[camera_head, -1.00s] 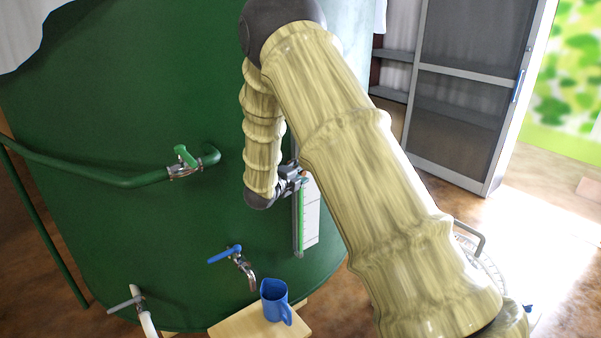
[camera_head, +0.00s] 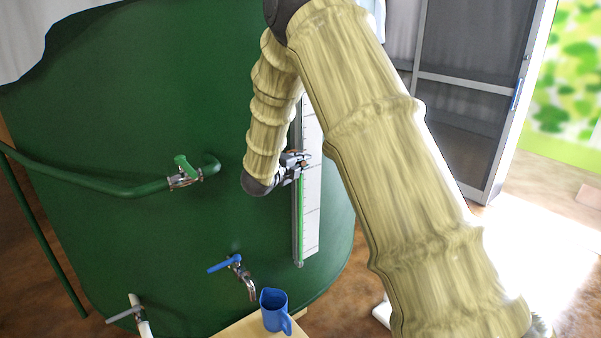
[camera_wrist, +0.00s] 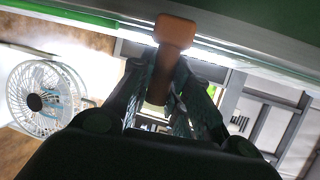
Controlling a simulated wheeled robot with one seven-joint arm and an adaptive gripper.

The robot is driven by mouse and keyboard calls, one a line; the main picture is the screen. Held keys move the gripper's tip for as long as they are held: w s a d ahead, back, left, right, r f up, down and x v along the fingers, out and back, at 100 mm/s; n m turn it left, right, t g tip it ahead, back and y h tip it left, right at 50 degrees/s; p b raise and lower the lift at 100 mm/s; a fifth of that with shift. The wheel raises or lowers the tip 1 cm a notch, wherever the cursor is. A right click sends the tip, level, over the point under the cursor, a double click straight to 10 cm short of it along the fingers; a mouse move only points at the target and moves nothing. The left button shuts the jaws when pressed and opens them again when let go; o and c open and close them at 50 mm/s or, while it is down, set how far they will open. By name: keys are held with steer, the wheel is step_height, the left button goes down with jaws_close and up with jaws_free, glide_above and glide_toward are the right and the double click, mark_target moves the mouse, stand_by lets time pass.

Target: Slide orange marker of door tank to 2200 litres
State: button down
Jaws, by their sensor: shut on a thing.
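The big green tank (camera_head: 120,90) fills the left of the head view. A clear sight tube with green in its lower part runs up its side, next to a white scale board (camera_head: 312,215). My gripper (camera_head: 298,163) is at the tube, beside the board. In the wrist view the orange marker (camera_wrist: 175,32) sits between the fingertips of my gripper (camera_wrist: 168,70), which is shut on it. The marker is against the rail along the tank. The scale's numbers cannot be read, and my arm hides part of the board.
A green pipe with a green-handled valve (camera_head: 185,172) is left of my gripper. A blue-handled tap (camera_head: 235,263) and a blue jug (camera_head: 274,310) on a wooden stand are below. A fan (camera_wrist: 45,98) shows in the wrist view. A screened door (camera_head: 465,100) stands at right.

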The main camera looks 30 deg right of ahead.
steer(key=shift+r, duration=0.3)
steer(key=c, duration=1.3)
jaws_free()
steer(key=v, duration=1.2)
steer(key=shift+s, duration=0.1)
steer(key=shift+f, duration=0.15)
